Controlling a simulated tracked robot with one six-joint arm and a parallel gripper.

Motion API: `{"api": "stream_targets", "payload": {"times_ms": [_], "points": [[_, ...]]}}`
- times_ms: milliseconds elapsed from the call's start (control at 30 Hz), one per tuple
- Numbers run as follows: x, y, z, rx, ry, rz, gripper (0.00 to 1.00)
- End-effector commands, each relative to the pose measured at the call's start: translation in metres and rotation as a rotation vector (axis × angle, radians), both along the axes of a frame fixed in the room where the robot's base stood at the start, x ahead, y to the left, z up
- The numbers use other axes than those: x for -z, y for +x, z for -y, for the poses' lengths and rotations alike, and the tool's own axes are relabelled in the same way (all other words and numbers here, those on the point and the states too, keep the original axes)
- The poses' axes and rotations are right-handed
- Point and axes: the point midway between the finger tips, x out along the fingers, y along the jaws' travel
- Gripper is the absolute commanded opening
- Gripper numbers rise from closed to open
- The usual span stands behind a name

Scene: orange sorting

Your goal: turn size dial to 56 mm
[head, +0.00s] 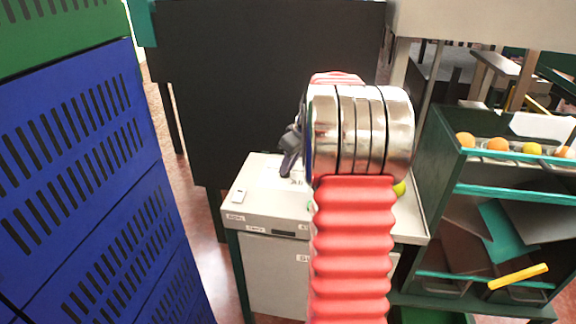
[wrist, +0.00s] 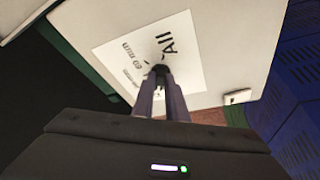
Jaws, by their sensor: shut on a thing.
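The size dial (wrist: 159,70) is a small dark knob on a white label plate (wrist: 112,57), seen in the wrist view. Printing beside it reads "All" and a size in mm that is only partly legible. My gripper (wrist: 161,84) is shut on the dial, its two dark fingers on either side of the knob. The fingers hide much of the knob, so I cannot tell which mark it points to. In the head view my gripper (head: 287,170) is at the top of a pale cabinet (head: 262,205), and my arm covers part of it.
Stacked blue crates (head: 85,150) stand close on the left, with a green crate (head: 60,35) above. A dark green rack (head: 440,160) with oranges (head: 497,144) on its top shelf stands right. A small white switch (wrist: 237,97) sits near the cabinet's edge.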

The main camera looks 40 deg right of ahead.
Motion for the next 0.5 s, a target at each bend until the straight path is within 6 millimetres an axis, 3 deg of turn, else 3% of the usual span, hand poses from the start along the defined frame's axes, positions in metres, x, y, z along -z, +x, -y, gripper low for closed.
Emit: {"api": "stream_targets", "payload": {"times_ms": [500], "points": [[-0.0007, -0.0002, -0.002, 0.149, -0.002, 0.001, 0.0]]}}
